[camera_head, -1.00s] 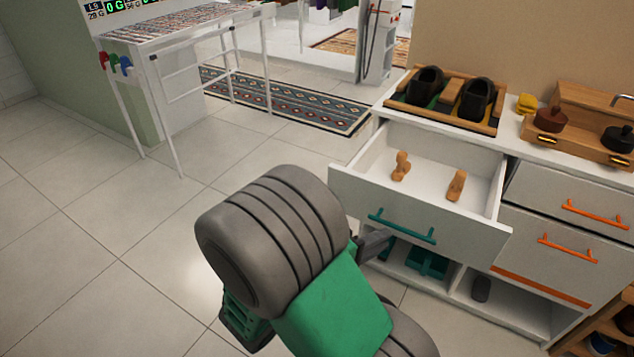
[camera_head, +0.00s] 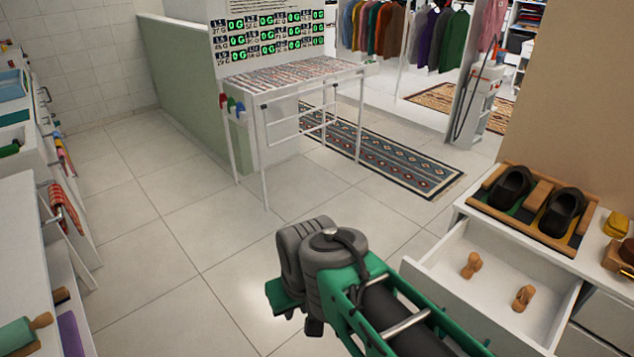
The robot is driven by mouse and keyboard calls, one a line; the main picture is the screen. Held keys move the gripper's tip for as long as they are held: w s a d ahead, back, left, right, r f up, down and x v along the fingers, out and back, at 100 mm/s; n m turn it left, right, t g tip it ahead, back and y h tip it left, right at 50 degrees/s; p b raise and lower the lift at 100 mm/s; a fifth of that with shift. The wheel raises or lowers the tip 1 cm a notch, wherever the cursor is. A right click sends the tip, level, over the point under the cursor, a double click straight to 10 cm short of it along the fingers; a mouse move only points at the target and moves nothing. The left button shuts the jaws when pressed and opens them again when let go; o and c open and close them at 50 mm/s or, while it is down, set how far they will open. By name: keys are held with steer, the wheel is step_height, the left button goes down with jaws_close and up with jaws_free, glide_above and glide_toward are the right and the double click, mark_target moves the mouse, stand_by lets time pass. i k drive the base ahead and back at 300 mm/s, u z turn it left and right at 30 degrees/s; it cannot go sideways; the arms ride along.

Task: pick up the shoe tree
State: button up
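Two light-brown wooden shoe trees lie apart in an open white drawer (camera_head: 452,292) at the lower right of the head view. One shoe tree (camera_head: 471,265) is toward the drawer's left and back, the other shoe tree (camera_head: 523,297) further right. My green and grey arm stretches across the lower middle, in front of and left of the drawer. The fingers of my gripper cannot be made out; the arm's end is over the floor, away from the shoe trees.
A wooden tray (camera_head: 578,240) with two black shoes (camera_head: 562,212) stands on the counter behind the drawer. A white-legged table (camera_head: 290,78) stands at the back, by a patterned rug (camera_head: 395,165). A white counter (camera_head: 22,235) lines the left. The tiled floor (camera_head: 190,235) between is open.

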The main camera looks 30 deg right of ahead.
mark_target(474, 264)
steer(key=z, duration=1.3)
steer(key=k, duration=0.15)
steer(key=z, duration=0.65)
